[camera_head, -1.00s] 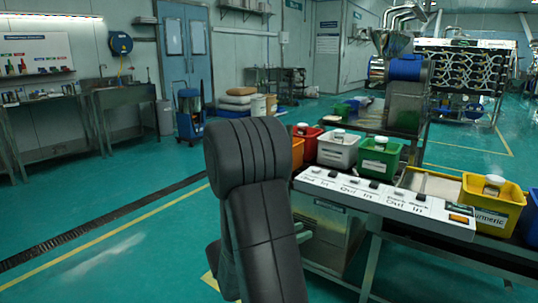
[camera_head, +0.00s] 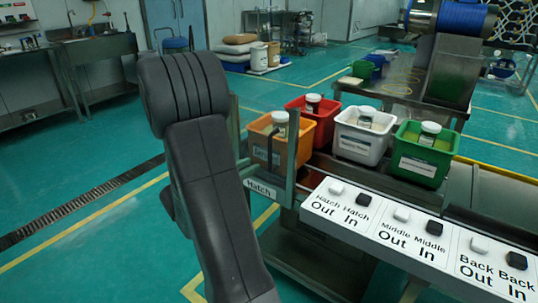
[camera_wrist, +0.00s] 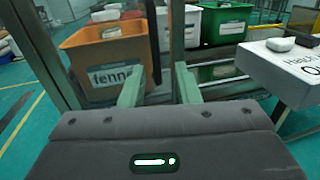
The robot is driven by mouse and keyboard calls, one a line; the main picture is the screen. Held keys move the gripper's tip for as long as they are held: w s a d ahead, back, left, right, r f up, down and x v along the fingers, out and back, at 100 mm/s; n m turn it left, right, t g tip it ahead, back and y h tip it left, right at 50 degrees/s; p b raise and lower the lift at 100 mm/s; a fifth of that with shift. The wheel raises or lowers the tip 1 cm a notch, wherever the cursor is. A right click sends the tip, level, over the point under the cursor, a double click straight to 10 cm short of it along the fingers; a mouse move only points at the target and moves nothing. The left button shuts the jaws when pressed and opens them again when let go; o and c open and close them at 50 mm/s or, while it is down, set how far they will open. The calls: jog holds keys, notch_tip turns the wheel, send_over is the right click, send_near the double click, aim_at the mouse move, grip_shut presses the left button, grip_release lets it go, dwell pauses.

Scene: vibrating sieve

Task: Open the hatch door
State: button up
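The hatch door is seen edge-on in the head view, where its grey metal frame (camera_head: 291,158) stands upright at the left end of the sieve, above a "Hatch" label (camera_head: 260,189). In the wrist view, a grey upright post (camera_wrist: 177,35) and a thin dark upright bar (camera_wrist: 153,42) stand just beyond the fingers. My gripper (camera_wrist: 158,86) is open, its two pale green fingers apart with nothing clearly between them. Whether a finger touches the bar or post, I cannot tell.
A white button panel (camera_head: 420,238) has Hatch, Middle and Back buttons marked Out and In. Orange (camera_head: 289,151), red (camera_head: 325,129), white (camera_head: 360,147) and green (camera_head: 424,166) bins with jars stand behind it. Open green floor (camera_head: 80,200) lies to the left.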

aim_at(269, 154)
jog(key=x, duration=0.4)
jog(key=b+x, duration=0.1)
jog(key=x, duration=0.4)
jog(key=shift+w, duration=0.5)
grip_shut()
